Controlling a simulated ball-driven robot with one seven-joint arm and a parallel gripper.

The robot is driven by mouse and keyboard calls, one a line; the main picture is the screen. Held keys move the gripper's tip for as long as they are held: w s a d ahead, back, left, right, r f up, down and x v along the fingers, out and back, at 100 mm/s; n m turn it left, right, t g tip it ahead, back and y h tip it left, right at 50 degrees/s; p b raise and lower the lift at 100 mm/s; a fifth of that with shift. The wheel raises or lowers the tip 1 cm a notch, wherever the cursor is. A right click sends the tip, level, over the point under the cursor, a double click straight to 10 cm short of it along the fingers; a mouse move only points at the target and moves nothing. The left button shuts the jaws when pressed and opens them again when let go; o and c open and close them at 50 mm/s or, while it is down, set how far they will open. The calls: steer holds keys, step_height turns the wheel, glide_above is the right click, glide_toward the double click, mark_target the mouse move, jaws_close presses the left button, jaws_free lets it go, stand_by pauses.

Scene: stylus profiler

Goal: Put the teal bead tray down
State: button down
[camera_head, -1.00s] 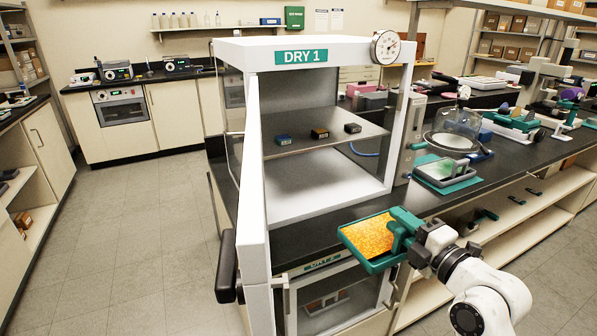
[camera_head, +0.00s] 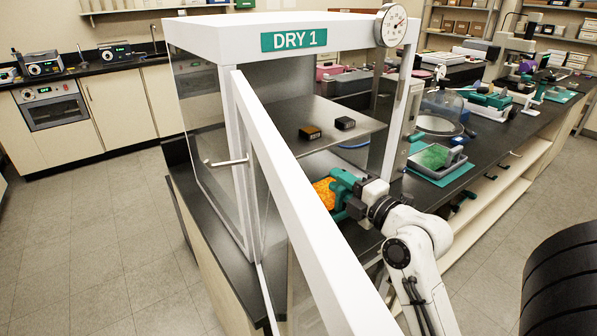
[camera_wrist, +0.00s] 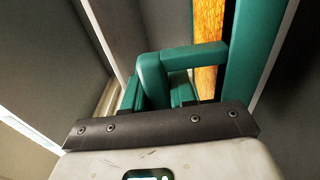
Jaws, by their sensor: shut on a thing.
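The teal bead tray, filled with orange beads (camera_head: 324,192), is at the open front of the DRY 1 cabinet (camera_head: 215,38), below its shelf. My gripper (camera_head: 348,190) is shut on the tray at its right side. The tray looks steeply tilted in the wrist view, where its teal wall (camera_wrist: 252,45) and a strip of orange beads show beyond the dark palm. The open cabinet door hides part of the tray in the head view. I cannot tell whether the tray touches any surface.
The white-framed door (camera_head: 290,200) slants across the foreground, close to my arm. The shelf (camera_head: 325,122) above holds small dark boxes. A grey tray (camera_head: 437,165) with green contents sits on a teal mat on the bench to the right, near a bell jar (camera_head: 440,108).

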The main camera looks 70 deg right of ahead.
mark_target(334, 198)
steer(key=shift+f+p+x, duration=0.5)
steer(key=shift+f+x, duration=0.05)
steer(key=shift+x, duration=1.75)
steer(key=shift+f+p+x, duration=0.5)
steer(key=shift+f+x, duration=0.05)
steer(key=shift+x, duration=1.7)
steer(key=shift+f+p+x, duration=0.5)
steer(key=shift+f+x, duration=0.05)
steer(key=shift+x, duration=1.75)
steer(key=shift+f, duration=0.15)
steer(key=c, duration=0.9)
jaws_free()
steer(key=shift+s+a, duration=0.15)
steer(key=shift+s, duration=0.1)
steer(key=b+v, duration=0.2)
steer(key=v, duration=0.9)
steer(key=shift+s+a+b, duration=0.15)
steer(key=shift+s+b, duration=0.05)
steer(key=shift+b, duration=0.15)
